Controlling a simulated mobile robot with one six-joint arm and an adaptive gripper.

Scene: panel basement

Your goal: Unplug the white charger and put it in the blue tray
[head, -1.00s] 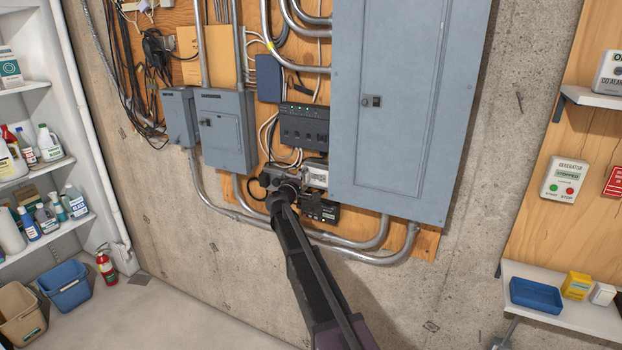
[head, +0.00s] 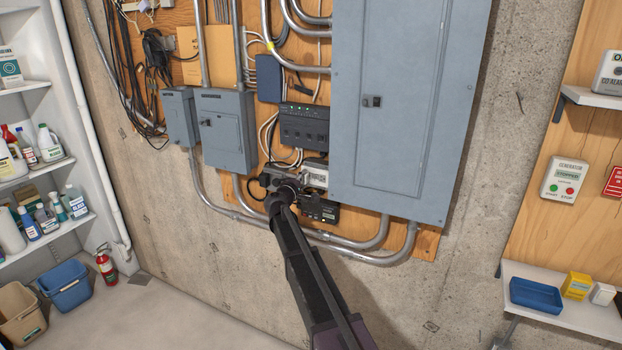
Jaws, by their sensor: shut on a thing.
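My arm reaches up to the plywood, and my gripper (head: 292,186) is at the wall below the black unit with green lights. It is small and dark here, and the fingertips are hard to make out. A pale grey-white thing (head: 316,177) shows just right of the gripper, partly covered; I cannot tell the white charger from the socket behind it. The gripper appears shut on the charger, close against the wall. The blue tray (head: 535,295) is on the white shelf at the lower right and looks empty.
A large grey panel (head: 405,110) is right of the gripper. Conduits (head: 330,240) curve below it, and loose cables hang beside it. A black device (head: 319,210) is just below. A yellow box (head: 576,286) and a small white box (head: 602,294) stand beside the tray.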

